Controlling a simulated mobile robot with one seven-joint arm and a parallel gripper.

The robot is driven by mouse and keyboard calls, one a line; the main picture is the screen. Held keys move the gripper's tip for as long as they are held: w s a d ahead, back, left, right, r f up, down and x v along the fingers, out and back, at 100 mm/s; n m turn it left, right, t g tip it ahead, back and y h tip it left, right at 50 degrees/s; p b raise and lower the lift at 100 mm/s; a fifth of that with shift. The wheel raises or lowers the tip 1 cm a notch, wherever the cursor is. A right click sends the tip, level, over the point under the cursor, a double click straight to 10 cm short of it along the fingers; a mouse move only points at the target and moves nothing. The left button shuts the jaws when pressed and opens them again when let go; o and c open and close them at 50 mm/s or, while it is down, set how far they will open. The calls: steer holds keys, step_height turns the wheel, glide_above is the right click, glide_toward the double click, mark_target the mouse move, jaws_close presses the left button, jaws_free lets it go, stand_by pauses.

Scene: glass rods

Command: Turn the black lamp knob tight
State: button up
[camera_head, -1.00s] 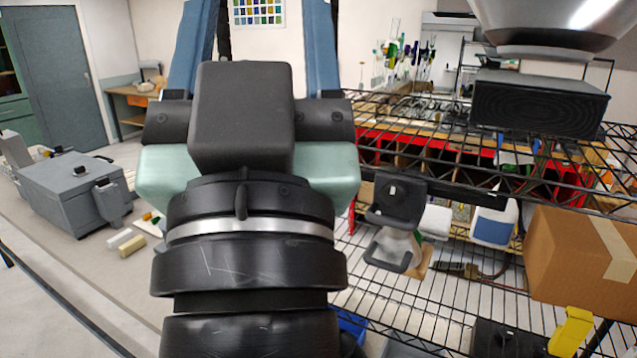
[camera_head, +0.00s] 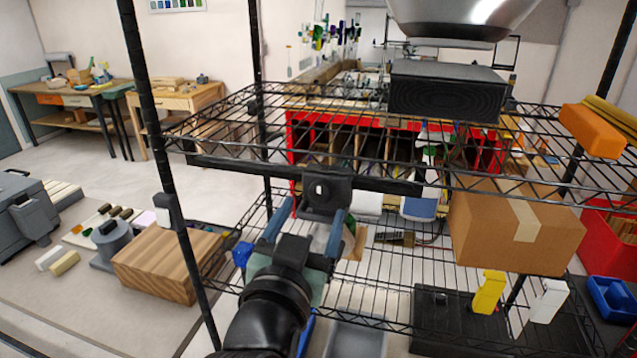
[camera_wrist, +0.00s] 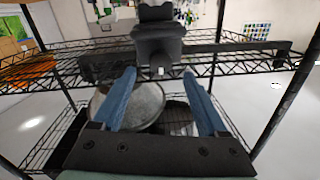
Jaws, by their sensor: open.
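A black clamp-like fitting (camera_head: 327,188) with a small white mark sits at the black bar (camera_head: 390,185) under the rack's upper shelf; it looks like the lamp knob's mount, but I cannot clearly pick out the knob. In the wrist view the black fitting (camera_wrist: 157,42) stands upright ahead, its white mark between the blue fingertips. My gripper (camera_head: 307,222) is open and empty, just in front of and below the fitting. It also shows in the wrist view (camera_wrist: 159,76), its fingers on either side. I cannot tell whether they touch the fitting.
A silver dome, perhaps a lampshade (camera_head: 447,18), hangs above a black box (camera_head: 446,92) on the upper shelf. A cardboard box (camera_head: 517,228) stands right of my gripper. A rack post (camera_head: 165,170) and wooden block (camera_head: 168,263) are left. A grey disc (camera_wrist: 143,107) lies below the fitting.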

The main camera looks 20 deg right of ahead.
mark_target(319, 196)
steer(key=shift+p+x, duration=0.85)
steer(key=shift+x, duration=1.85)
steer(key=shift+a, duration=0.1)
jaws_close()
